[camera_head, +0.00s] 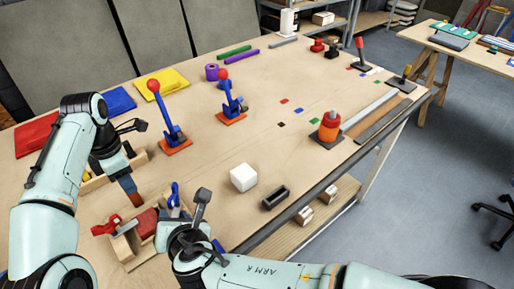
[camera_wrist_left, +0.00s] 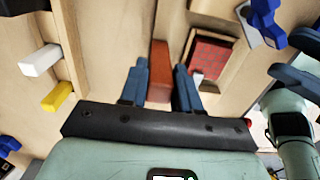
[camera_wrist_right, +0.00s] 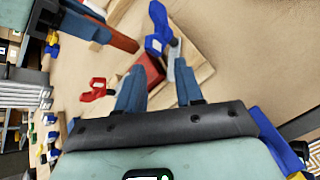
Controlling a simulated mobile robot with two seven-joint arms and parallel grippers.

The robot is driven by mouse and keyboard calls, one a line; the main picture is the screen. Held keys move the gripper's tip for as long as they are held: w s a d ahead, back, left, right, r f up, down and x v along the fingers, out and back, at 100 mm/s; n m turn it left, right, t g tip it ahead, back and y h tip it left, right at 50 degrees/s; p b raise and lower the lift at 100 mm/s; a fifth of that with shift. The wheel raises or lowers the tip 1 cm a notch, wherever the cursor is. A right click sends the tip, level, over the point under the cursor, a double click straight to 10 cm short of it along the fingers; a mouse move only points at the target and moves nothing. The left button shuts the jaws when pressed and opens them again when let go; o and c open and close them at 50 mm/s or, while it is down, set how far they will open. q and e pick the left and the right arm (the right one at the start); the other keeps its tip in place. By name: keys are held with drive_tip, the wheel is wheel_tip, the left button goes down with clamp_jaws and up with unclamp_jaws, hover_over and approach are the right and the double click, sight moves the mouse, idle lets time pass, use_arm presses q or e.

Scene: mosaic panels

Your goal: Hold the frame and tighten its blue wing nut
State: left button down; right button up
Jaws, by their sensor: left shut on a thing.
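The wooden frame with its red tiled panel (camera_head: 146,224) lies on the table at the lower left; the panel also shows in the left wrist view (camera_wrist_left: 212,60). The blue wing nut (camera_head: 173,194) is at the frame's right side and shows beyond the right fingers in the right wrist view (camera_wrist_right: 157,30). A red wing-shaped piece (camera_head: 105,227) is at the frame's left. My left gripper (camera_wrist_left: 162,68) is shut on a reddish-brown bar (camera_wrist_left: 160,58); whether the bar joins the frame is unclear. My right gripper (camera_wrist_right: 160,68) is open over the frame, its fingers apart.
A white cube (camera_head: 243,177) and a black tray (camera_head: 275,197) lie right of the frame. Two blue levers with red knobs stand on orange bases (camera_head: 175,146) (camera_head: 232,118) behind. Coloured panels (camera_head: 161,84) lie at the back left. The middle of the table is mostly clear.

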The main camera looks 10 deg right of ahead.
drive_tip(key=shift+w+d+f+m+g+y, duration=0.15)
drive_tip(key=shift+d+m+g+y, duration=0.1)
drive_tip(key=shift+m+g+y, duration=0.5)
drive_tip(key=shift+d+r+m+g+y, duration=0.25)
drive_tip(key=shift+d+y, duration=0.05)
drive_tip(key=shift+y, duration=0.75)
drive_tip(key=w+d+m+t+h, duration=0.1)
drive_tip(key=w+d+m+h, duration=0.1)
drive_tip(key=w+d, duration=0.3)
drive_tip(key=w+d+m+t+h, duration=0.1)
drive_tip(key=w+d, duration=0.5)
drive_tip(key=d, duration=0.6)
drive_tip(key=w+d+m+t+h, duration=0.1)
drive_tip(key=w+d+m+h, duration=0.2)
drive_tip(key=d, duration=0.6)
drive_tip(key=shift+w+d+f+m+t, duration=0.1)
drive_tip(key=shift+w+d+m+t, duration=0.1)
drive_tip(key=shift+w+m, duration=0.35)
drive_tip(key=shift+w+d+f+m+t, duration=0.1)
drive_tip(key=shift+w+m+t, duration=0.1)
drive_tip(key=shift+w+m, duration=0.3)
drive_tip(key=shift+w+d+h, duration=0.3)
drive_tip(key=shift+d+h, duration=0.2)
drive_tip(key=shift+d, duration=0.2)
